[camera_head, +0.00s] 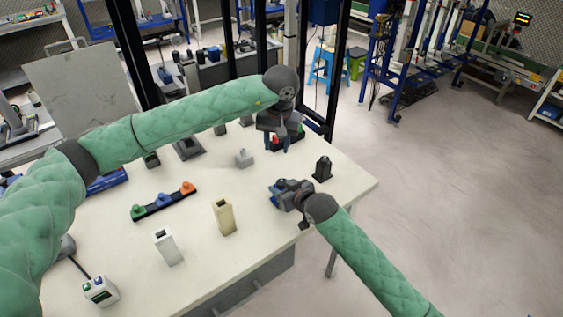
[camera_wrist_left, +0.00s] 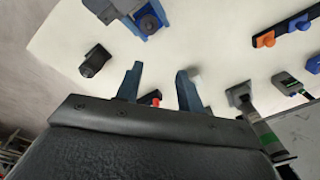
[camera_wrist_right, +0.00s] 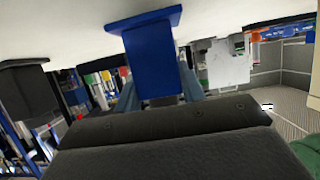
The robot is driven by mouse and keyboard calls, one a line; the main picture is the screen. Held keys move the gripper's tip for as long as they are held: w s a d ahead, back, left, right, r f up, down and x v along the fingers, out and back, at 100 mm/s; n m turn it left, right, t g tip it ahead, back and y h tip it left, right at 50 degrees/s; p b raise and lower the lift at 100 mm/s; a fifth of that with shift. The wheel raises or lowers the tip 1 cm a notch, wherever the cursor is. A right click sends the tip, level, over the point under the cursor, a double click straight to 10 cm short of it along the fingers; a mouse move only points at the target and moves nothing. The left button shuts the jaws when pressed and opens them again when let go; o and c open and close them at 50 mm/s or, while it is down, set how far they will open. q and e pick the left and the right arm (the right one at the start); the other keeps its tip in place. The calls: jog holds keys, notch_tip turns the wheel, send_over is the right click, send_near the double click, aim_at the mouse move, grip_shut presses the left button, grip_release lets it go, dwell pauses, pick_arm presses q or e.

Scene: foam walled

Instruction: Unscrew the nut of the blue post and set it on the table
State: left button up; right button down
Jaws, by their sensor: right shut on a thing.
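The blue post (camera_wrist_right: 152,60) with its flat base plate stands on the table, between the fingers of my right gripper (camera_head: 278,190), which is shut on it. In the head view only bits of blue show at that gripper. In the left wrist view a dark round piece, apparently the nut (camera_wrist_left: 149,23), sits on top of the blue (camera_wrist_left: 143,32). My left gripper (camera_head: 277,147) is open and points down above the back right of the table (camera_head: 345,200). Its fingers (camera_wrist_left: 160,72) are apart with nothing held, well away from the post.
A black holder with a red piece (camera_head: 275,140) is under my left gripper. A cream block (camera_head: 223,218), a white block (camera_head: 167,247) and a rack of coloured pegs (camera_head: 162,205) stand left. Bare table lies between.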

aim_at(282, 180)
pick_arm(q)
jog(key=f+m, duration=0.1)
jog(key=s+f+m, duration=0.1)
jog(key=m, duration=0.1)
jog(key=s+f+m, duration=0.1)
jog(key=f+m, duration=0.1)
jog(key=shift+g, duration=0.4)
jog(key=shift+s+d+m+h, duration=0.1)
jog(key=shift+d+m+h, duration=0.3)
jog(key=shift+m, duration=0.7)
jog(key=shift+d+m, duration=0.25)
jog(key=shift+m, duration=0.35)
jog(key=shift+f, duration=0.15)
jog(key=shift+f, duration=3.9)
